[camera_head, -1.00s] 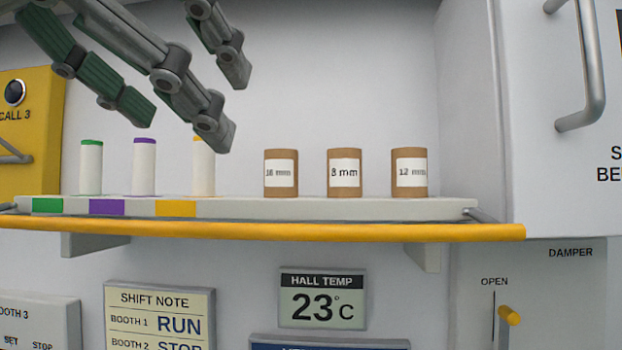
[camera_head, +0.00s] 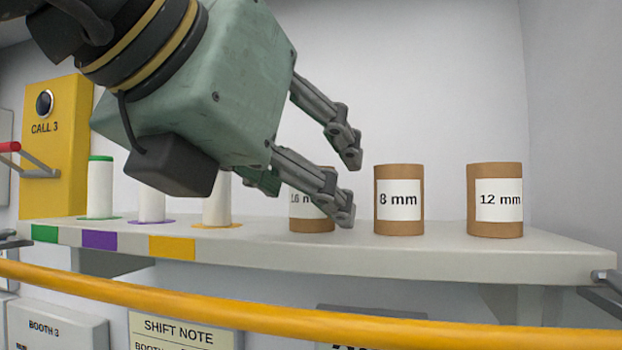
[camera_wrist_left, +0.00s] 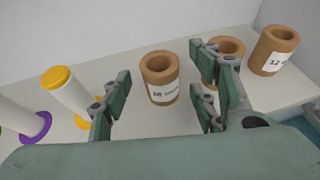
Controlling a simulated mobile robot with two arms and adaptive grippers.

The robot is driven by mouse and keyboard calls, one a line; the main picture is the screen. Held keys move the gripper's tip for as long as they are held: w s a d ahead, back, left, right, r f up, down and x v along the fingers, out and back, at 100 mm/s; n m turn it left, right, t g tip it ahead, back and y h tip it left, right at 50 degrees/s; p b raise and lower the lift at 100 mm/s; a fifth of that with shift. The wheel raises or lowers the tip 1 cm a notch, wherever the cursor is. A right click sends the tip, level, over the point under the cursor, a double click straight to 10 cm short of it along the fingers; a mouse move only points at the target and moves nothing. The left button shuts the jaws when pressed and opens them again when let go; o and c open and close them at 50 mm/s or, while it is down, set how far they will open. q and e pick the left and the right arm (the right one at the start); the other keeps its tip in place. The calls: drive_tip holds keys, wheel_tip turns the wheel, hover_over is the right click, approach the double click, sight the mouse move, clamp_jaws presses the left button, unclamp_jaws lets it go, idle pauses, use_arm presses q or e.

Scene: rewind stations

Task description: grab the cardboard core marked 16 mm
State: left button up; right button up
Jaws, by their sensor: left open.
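The cardboard core marked 16 mm (camera_head: 301,210) stands upright on the shelf, partly hidden behind my fingers in the head view. Its label and open top show in the left wrist view (camera_wrist_left: 159,78). My left gripper (camera_head: 310,190) is open and reaches in from the upper left. In the left wrist view, its fingers (camera_wrist_left: 160,82) are spread to either side of the 16 mm core, with gaps visible. The 8 mm core (camera_head: 399,200) stands just right of it, partly behind my right-hand fingers in the wrist view. The 12 mm core (camera_head: 495,200) stands farther right. My right gripper is not in view.
White rolls with green (camera_head: 101,188), purple (camera_head: 151,205) and orange (camera_head: 217,200) markings stand at the left of the shelf (camera_head: 440,252). A yellow rail (camera_head: 300,313) runs across the front. A wall rises behind.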

use_arm(q)
drive_tip(key=shift+w+d+f, duration=0.2)
drive_tip(key=shift+w, duration=0.15)
drive_tip(key=shift+s, duration=0.1)
drive_tip(key=shift+c, duration=0.3)
drive_tip(key=c, duration=1)
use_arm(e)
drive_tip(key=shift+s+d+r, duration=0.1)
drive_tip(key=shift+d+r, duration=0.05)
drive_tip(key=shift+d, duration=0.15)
use_arm(q)
drive_tip(key=shift+r, duration=0.15)
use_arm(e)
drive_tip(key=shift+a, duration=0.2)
